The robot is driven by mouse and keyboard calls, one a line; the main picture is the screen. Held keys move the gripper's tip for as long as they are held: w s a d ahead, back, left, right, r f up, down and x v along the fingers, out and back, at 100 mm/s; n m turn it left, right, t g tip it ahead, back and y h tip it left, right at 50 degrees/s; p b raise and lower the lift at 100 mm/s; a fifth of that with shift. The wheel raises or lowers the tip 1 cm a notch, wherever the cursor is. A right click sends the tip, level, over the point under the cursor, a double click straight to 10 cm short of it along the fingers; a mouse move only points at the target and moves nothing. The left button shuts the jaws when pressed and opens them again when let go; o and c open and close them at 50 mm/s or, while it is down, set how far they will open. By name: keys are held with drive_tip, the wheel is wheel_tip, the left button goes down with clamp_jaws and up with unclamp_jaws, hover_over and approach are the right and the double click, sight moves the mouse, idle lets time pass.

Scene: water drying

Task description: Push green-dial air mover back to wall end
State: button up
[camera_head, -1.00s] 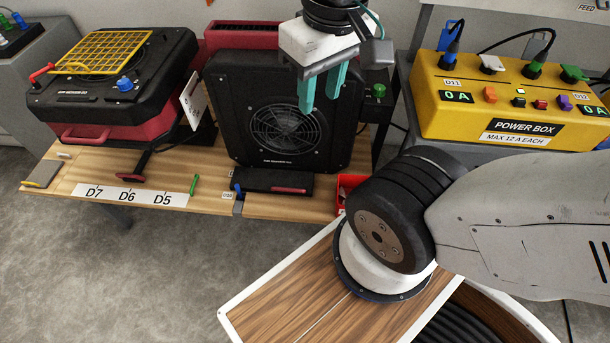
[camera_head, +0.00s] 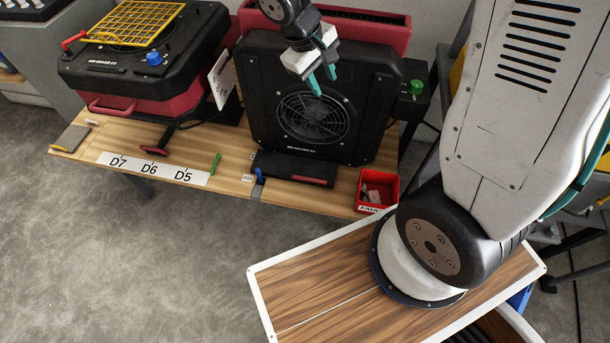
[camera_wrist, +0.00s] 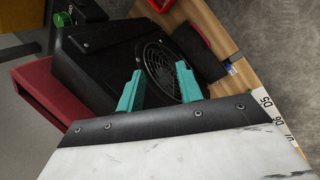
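The green-dial air mover (camera_head: 262,110) is a black box with a round fan grille, standing on the wooden bench; its green dial (camera_head: 416,87) is on a small box at its right. A red part (camera_head: 385,32) shows behind its top. My gripper (camera_head: 323,83) is open and empty, its two teal fingers apart, over the upper front face above the grille. In the wrist view the fingers (camera_wrist: 158,82) overlap the black casing (camera_wrist: 100,62) beside the grille (camera_wrist: 160,68). I cannot tell whether they touch it.
A blue-dial air mover (camera_head: 110,75) with a yellow grille stands at left. A black bar (camera_head: 285,170) lies in front of the green-dial unit. A red bin (camera_head: 365,204) sits at the bench's right front. The bench strip by labels D7, D6, D5 (camera_head: 150,169) is mostly clear.

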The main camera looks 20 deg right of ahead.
drive_tip(key=w+a+f+n, duration=0.1)
drive_tip(key=w+a+f, duration=0.1)
drive_tip(key=f, duration=0.5)
drive_tip(key=w+a+f+n, duration=0.1)
drive_tip(key=w+f+n, duration=0.1)
drive_tip(key=f, duration=0.4)
drive_tip(key=n+h, duration=0.1)
drive_tip(key=n, duration=0.2)
approach(307, 178)
drive_tip(key=shift+g, duration=0.3)
drive_tip(key=x, duration=0.7)
drive_tip(key=shift+w+f, duration=0.1)
drive_tip(key=shift+w, duration=0.1)
drive_tip(key=shift+d+f, duration=0.2)
drive_tip(key=shift+f, duration=0.2)
clamp_jaws()
